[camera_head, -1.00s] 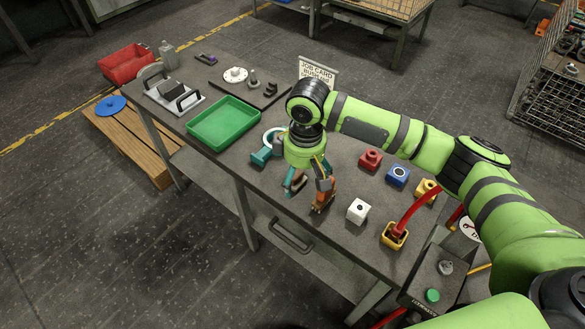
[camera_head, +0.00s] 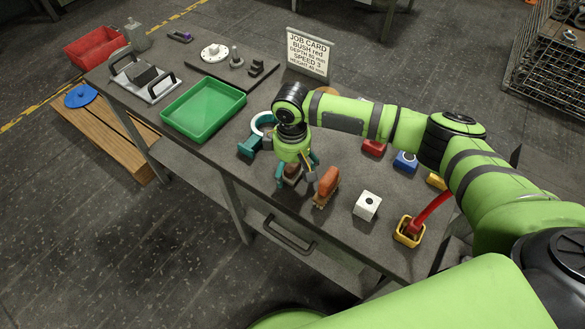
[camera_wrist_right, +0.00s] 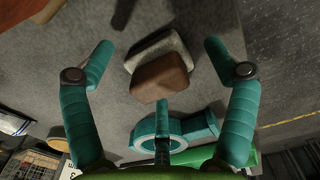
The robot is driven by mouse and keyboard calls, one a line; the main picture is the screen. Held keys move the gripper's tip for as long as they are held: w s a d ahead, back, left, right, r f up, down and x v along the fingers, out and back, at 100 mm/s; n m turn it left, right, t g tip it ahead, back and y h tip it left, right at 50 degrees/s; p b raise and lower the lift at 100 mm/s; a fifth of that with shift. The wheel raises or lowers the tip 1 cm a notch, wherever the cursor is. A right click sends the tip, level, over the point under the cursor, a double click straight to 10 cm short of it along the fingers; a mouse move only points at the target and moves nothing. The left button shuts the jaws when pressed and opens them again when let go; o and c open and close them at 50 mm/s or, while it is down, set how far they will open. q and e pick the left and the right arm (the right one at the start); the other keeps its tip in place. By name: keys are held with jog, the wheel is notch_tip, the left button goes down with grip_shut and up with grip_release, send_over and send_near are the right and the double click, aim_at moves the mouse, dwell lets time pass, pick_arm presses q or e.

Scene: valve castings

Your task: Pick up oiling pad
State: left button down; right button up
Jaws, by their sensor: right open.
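I take the oiling pad (camera_head: 292,170) to be the small brown-topped block with a pale grey lower part on the bench. In the right wrist view the oiling pad (camera_wrist_right: 160,77) lies between the spread teal fingers, with visible gaps on both sides. My right gripper (camera_head: 297,175) is open and points down over it; the fingers partly hide the pad in the head view. My right gripper (camera_wrist_right: 158,58) is empty in the wrist view. My left gripper is not in view.
A teal ring-shaped tool (camera_head: 250,147) is close behind left. A green tray (camera_head: 204,108) lies farther left. A yellow cup (camera_head: 409,232) with a red handle is at right.

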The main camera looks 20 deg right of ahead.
jog(key=shift+w+f, duration=0.1)
jog(key=shift+f, duration=0.3)
jog(key=c, duration=1.4)
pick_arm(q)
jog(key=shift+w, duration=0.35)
pick_arm(e)
jog(key=shift+r, duration=0.1)
notch_tip(320, 180, up, 9)
jog(key=shift+r+b, duration=0.1)
jog(key=shift+b, duration=0.4)
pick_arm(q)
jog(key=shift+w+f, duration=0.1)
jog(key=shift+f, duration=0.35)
pick_arm(e)
jog(key=shift+r, duration=0.4)
jog(key=shift+o, duration=0.9)
